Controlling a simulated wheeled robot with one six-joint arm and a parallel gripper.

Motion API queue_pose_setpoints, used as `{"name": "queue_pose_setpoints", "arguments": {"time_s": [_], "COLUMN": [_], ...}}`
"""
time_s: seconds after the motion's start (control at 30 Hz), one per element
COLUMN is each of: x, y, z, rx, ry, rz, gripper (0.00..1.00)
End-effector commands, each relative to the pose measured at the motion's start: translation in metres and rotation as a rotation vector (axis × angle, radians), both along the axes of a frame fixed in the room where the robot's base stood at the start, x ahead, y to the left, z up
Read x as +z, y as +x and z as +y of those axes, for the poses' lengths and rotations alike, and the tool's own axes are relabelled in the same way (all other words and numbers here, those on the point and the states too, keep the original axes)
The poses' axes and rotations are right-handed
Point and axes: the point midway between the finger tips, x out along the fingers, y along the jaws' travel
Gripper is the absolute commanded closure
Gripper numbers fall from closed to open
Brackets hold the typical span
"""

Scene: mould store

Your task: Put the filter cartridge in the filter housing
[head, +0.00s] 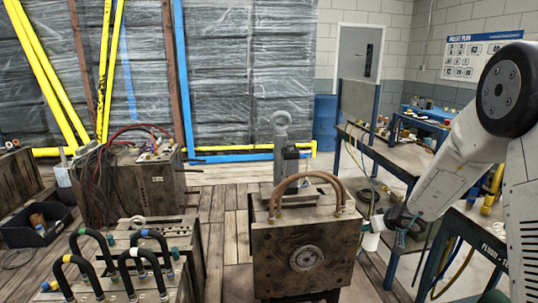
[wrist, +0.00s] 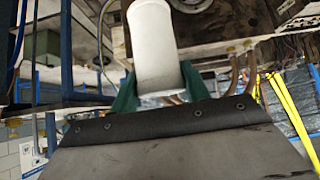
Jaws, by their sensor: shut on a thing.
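The filter cartridge, a plain white cylinder (wrist: 153,45), is between the green fingers of my gripper (wrist: 158,88) in the wrist view. My gripper is shut on it near one end, and the other end sticks out past the fingers. In the head view the white cartridge (head: 371,241) shows small at my gripper (head: 380,224), just right of the large mould block with the copper hoses. The cartridge appears held in the air. I cannot pick out the filter housing with certainty in either view.
The mould block (head: 285,245) stands close left of my gripper, with hoses (head: 305,180) arching over its top. Another mould with black hoses (head: 135,255) is at left. A cluttered workbench (head: 395,150) and a blue-framed table (head: 480,228) stand at right. A black bin (head: 38,232) lies far left.

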Motion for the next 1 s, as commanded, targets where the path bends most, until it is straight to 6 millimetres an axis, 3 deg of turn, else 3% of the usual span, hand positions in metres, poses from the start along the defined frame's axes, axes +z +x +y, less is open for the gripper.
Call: {"name": "queue_pose_setpoints", "arguments": {"time_s": [0.03, 0.1, 0.3, 0.5, 1.0], "x": [0.019, 0.038, 0.071, 0.08, 0.086], "y": [-0.008, -0.02, -0.048, -0.058, -0.057], "z": [0.019, 0.04, 0.077, 0.089, 0.094], "rx": [0.02, 0.037, 0.069, 0.078, 0.081], "ry": [-0.003, -0.001, -0.001, -0.001, 0.002], "rz": [-0.005, -0.004, -0.003, 0.0, 0.003], "gripper": [0.78, 0.78, 0.78, 0.78, 0.78]}}
